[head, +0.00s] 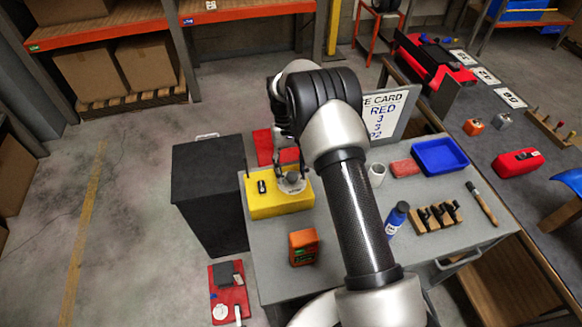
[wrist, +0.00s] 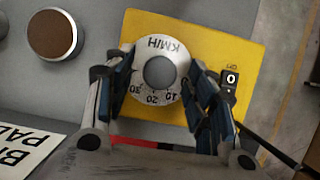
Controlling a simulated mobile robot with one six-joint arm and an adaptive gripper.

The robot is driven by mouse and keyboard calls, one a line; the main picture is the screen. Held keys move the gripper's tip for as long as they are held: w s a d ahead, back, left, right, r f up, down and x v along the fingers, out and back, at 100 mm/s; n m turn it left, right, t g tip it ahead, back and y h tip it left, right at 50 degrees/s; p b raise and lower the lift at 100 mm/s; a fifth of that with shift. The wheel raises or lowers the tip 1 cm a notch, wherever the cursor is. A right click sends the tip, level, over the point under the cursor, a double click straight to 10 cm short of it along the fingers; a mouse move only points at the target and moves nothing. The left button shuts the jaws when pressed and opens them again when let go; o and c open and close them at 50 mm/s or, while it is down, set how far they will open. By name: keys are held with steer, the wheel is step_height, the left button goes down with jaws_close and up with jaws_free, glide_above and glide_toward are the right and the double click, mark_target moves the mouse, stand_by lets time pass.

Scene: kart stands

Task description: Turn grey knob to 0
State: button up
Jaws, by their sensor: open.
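The grey knob (wrist: 160,73) is round, in the middle of a pale dial (wrist: 176,50) on a yellow box (wrist: 215,52). The dial carries KM/H and the numbers 10, 20 and 30; part of its rim is hidden by my fingers. A black piece marked with a white 0 (wrist: 231,78) sits on the box to the right of the dial. In the head view the knob (head: 292,177) is at the right of the yellow box (head: 280,209). My gripper (wrist: 158,78) is open, with one finger on each side of the dial; contact cannot be told.
On the grey cart stand an orange box (head: 303,247), a blue bottle (head: 396,218), a blue tray (head: 440,156) and a white sign (head: 386,112). A dark cabinet (head: 208,185) stands left of the cart.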

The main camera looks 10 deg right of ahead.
steer(key=v, duration=1.2)
steer(key=s+r+t+b, duration=0.1)
steer(key=s+r+t, duration=0.1)
steer(key=s+r, duration=0.55)
steer(key=s+r+t+b, duration=0.15)
steer(key=s+r, duration=0.35)
steer(key=r, duration=0.5)
steer(key=s+f+t, duration=0.2)
steer(key=s, duration=0.9)
steer(key=s+f+t+b, duration=0.1)
steer(key=s+f+t, duration=0.1)
steer(key=s, duration=0.9)
steer(key=shift+s+t, duration=0.35)
steer(key=shift+t, duration=0.5)
